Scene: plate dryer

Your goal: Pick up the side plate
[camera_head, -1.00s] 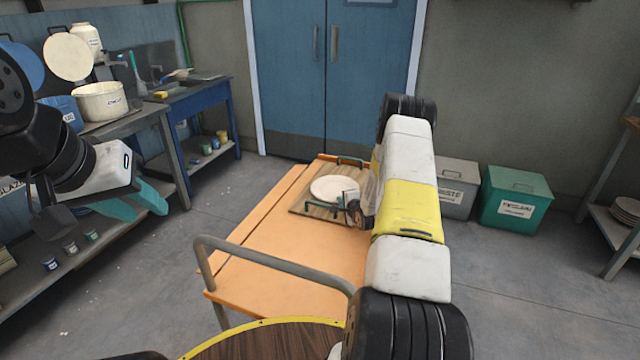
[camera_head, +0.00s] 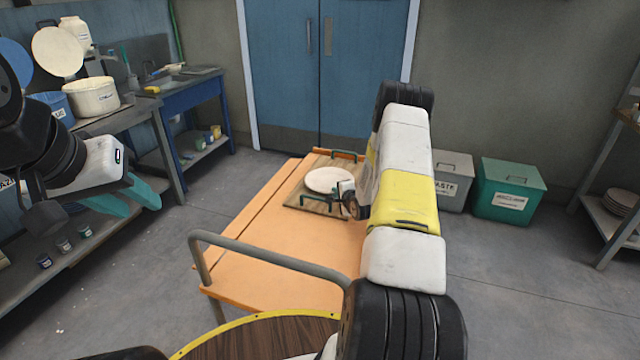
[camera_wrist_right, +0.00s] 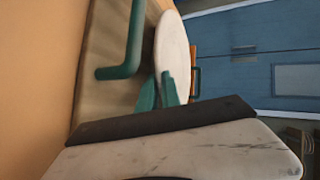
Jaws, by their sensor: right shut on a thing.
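The side plate (camera_head: 326,179) is white and round, over a wooden tray (camera_head: 293,197) with dark green handles on the orange cart. My right gripper (camera_wrist_right: 160,90) reaches the plate's near right edge. In the right wrist view its teal fingers are shut on the rim of the plate (camera_wrist_right: 172,48). Whether the plate touches the tray is hard to tell. In the head view, my right arm hides part of the tray and the right gripper's fingers are hardly visible. My left gripper (camera_head: 135,198) hangs at the left, away from the cart, its teal fingers apart and empty.
The orange cart (camera_head: 270,235) has a grey rail (camera_head: 270,262) at its near end. A green tray handle (camera_wrist_right: 125,50) stands close to the right gripper. A shelf bench (camera_head: 150,125) is at left. Grey (camera_head: 452,180) and green (camera_head: 508,190) bins stand at right. Blue doors are behind.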

